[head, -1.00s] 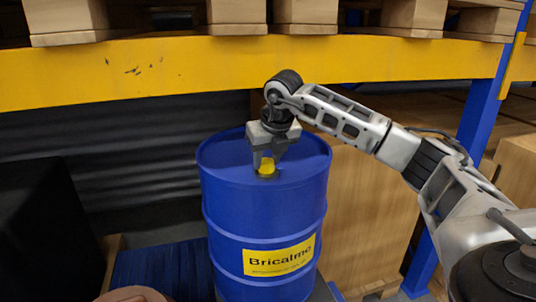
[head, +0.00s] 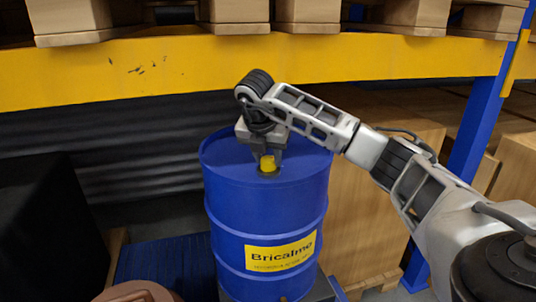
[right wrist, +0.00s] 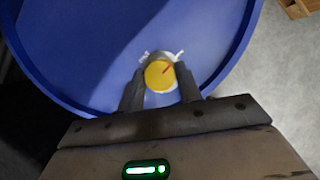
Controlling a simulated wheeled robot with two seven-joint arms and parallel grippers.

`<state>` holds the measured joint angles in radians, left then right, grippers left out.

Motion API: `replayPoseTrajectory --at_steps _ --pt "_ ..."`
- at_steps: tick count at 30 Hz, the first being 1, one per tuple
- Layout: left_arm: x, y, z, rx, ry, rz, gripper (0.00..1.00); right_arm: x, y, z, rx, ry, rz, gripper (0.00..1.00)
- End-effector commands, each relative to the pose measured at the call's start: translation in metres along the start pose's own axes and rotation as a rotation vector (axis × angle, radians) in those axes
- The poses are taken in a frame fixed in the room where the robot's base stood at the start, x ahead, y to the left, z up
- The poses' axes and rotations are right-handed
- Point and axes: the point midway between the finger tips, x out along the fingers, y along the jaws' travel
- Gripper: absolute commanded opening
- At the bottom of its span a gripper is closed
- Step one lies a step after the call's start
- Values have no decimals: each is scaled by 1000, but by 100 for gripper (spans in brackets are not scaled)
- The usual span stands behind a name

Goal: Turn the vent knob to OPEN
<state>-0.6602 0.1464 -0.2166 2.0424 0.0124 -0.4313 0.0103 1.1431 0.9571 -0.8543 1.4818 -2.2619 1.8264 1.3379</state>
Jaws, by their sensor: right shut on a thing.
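The vent knob (head: 268,163) is a small yellow round knob on top of the blue drum (head: 262,222). It also shows in the right wrist view (right wrist: 160,77), with a red pointer mark slanting to its upper right. White markings (right wrist: 163,56) lie on the drum lid just beyond the knob; their lettering is too small to read. My right gripper (head: 267,160) reaches down from above and is shut on the knob, one finger on each side. In the right wrist view, its fingers (right wrist: 160,85) flank the knob. My left gripper is not in view.
A yellow rack beam (head: 200,70) crosses behind and above the drum, with wooden pallets (head: 235,28) above it. A blue rack post (head: 470,150) and cardboard boxes (head: 370,215) stand at the right. A black block (head: 50,225) stands at the left.

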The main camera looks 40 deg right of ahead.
Motion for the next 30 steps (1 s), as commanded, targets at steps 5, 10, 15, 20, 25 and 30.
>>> replayPoseTrajectory --at_steps 5,10,15,20,25,30 --pt "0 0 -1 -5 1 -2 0 0 0 0 33 0 -13 12" --pt "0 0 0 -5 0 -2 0 0 0 0 42 0 -17 12" --pt "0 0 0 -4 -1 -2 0 0 0 0 43 0 -17 12" --pt "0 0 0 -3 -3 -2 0 0 0 0 43 0 -17 46" --pt "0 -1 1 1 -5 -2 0 0 0 0 41 0 -17 57" --pt "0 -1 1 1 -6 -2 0 -1 0 0 40 0 -16 57"
